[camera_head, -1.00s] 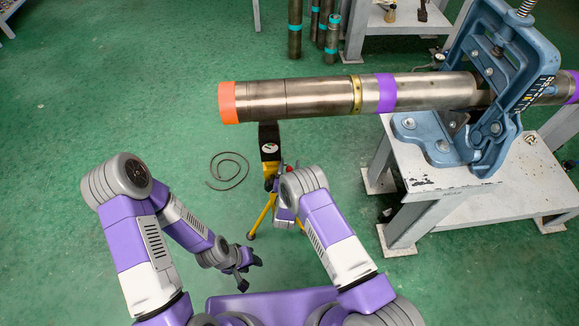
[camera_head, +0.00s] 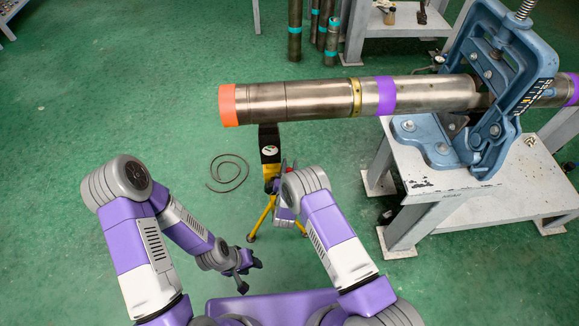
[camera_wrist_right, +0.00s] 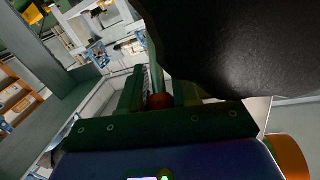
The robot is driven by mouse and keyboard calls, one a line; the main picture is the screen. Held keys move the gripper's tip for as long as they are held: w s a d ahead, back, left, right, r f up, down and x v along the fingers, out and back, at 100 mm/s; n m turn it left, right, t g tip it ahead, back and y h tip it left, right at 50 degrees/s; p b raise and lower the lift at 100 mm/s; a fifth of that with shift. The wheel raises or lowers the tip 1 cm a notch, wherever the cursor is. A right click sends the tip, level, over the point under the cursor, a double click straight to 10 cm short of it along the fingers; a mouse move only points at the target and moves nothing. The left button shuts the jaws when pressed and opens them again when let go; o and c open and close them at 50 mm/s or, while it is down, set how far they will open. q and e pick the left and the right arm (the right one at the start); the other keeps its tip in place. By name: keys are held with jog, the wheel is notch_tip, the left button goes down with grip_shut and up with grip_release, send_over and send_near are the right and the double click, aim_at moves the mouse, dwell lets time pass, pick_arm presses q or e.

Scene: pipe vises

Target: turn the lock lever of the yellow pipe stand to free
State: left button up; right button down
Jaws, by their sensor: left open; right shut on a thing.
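The yellow pipe stand (camera_head: 263,218) stands on the floor under the left part of the long steel pipe (camera_head: 315,99). Its dark head is below the pipe, with a small round dial (camera_head: 269,150) on the front. My right gripper (camera_head: 284,170) is beside the stand's upper part, largely hidden by my right forearm. In the right wrist view, its fingers are shut around the red end of the lock lever (camera_wrist_right: 160,101). The lever's angle is hard to read. My left gripper (camera_head: 250,275) is open and empty, low and left of the stand.
The pipe has an orange end cap (camera_head: 228,105) and runs right into a blue vise (camera_head: 497,90) on a grey bench (camera_head: 440,180). A coiled cable (camera_head: 228,173) lies on the floor. The green floor at left is clear.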

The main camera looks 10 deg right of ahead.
jog(key=shift+w+r+g, duration=0.15)
jog(key=shift+r+g, duration=0.1)
jog(key=shift+g, duration=0.05)
jog(key=shift+f+p, duration=0.15)
jog(key=shift+p, duration=0.15)
jog(key=c, duration=0.9)
grip_release()
jog(key=s+a+r+p, duration=0.1)
jog(key=s+p, duration=0.1)
jog(key=s, duration=0.5)
jog(key=shift+s+a, duration=0.15)
jog(key=shift+a, duration=0.1)
